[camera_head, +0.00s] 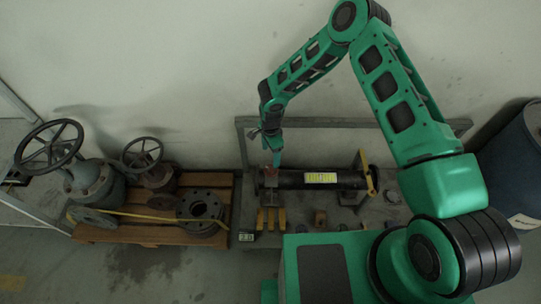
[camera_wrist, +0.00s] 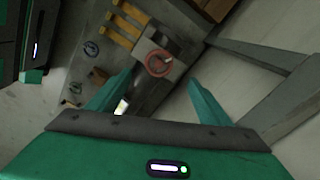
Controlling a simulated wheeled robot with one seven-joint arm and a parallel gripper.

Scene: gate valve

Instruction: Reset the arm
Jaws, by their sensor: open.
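My green arm reaches over the workbench in the head view, and my gripper (camera_head: 275,157) hangs down above the left end of a black pipe (camera_head: 300,180) with a yellow label. In the wrist view my gripper (camera_wrist: 160,98) is open, its two green fingers spread apart with nothing held. A small red valve handwheel (camera_wrist: 159,64) on a grey block shows beyond the fingertips, between them in the picture. The gap between fingers and handwheel is hard to judge. In the head view the handwheel is a small reddish spot (camera_head: 271,172) partly hidden by the gripper.
A grey metal bench (camera_head: 262,240) with a raised rail stands by the wall. Yellow blocks (camera_head: 271,219) sit on its front. A wooden pallet (camera_head: 135,236) with large valves is at left, and a blue barrel (camera_head: 520,160) is at right. The air above the bench is mostly free.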

